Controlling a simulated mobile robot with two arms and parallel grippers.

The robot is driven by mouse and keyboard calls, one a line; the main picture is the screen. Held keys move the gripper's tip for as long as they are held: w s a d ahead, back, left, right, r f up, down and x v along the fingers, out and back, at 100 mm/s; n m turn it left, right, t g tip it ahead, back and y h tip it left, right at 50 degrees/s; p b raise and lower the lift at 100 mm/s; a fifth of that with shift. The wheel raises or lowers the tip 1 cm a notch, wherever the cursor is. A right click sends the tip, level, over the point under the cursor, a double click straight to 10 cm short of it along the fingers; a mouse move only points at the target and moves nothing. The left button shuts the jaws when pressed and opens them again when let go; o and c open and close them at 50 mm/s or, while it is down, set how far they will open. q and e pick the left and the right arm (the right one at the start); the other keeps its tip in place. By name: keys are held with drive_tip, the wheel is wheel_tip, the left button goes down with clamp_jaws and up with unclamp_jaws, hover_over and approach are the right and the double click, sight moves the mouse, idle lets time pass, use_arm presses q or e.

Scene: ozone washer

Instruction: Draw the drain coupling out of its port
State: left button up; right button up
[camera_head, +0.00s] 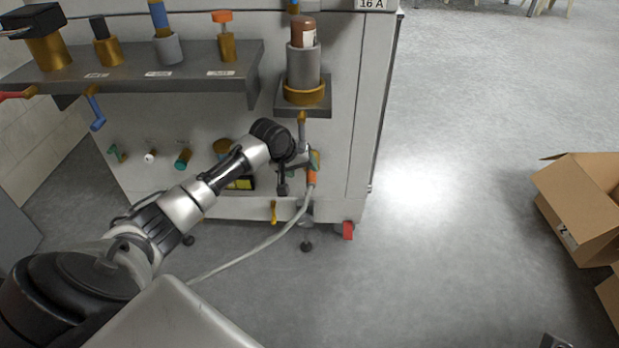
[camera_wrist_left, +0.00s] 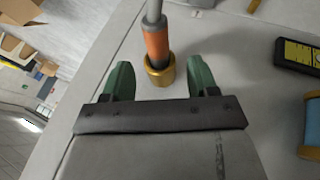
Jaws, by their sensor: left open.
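The drain coupling has an orange sleeve (camera_wrist_left: 156,42) with a dark grey lower collar, and a grey hose (camera_head: 262,246) runs from it. In the left wrist view the collar sits in a brass port ring (camera_wrist_left: 160,76) on the pale panel. In the head view the orange sleeve (camera_head: 312,177) shows just right of my left gripper (camera_head: 304,160). My left gripper (camera_wrist_left: 161,78) is open, its green fingers on either side of the port and coupling, with visible gaps. Nothing is between the fingers except the coupling area. My right gripper is not seen.
A shelf (camera_head: 150,82) with several brass and coloured fittings stands above my left arm. A small bracket (camera_head: 290,107) holds a brown-capped grey cylinder above the gripper. Coloured knobs are on the panel. A cardboard box (camera_head: 582,205) lies far right; the floor between is clear.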

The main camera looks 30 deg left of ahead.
sight(309, 173)
use_arm(q)
drive_tip(key=b+x, duration=0.2)
drive_tip(key=x, duration=0.2)
drive_tip(key=shift+w, duration=0.15)
drive_tip(key=shift+w+d+f, duration=0.1)
drive_tip(key=shift+w+f, duration=0.2)
drive_tip(key=shift+f, duration=0.2)
drive_tip(key=shift+c, duration=0.3)
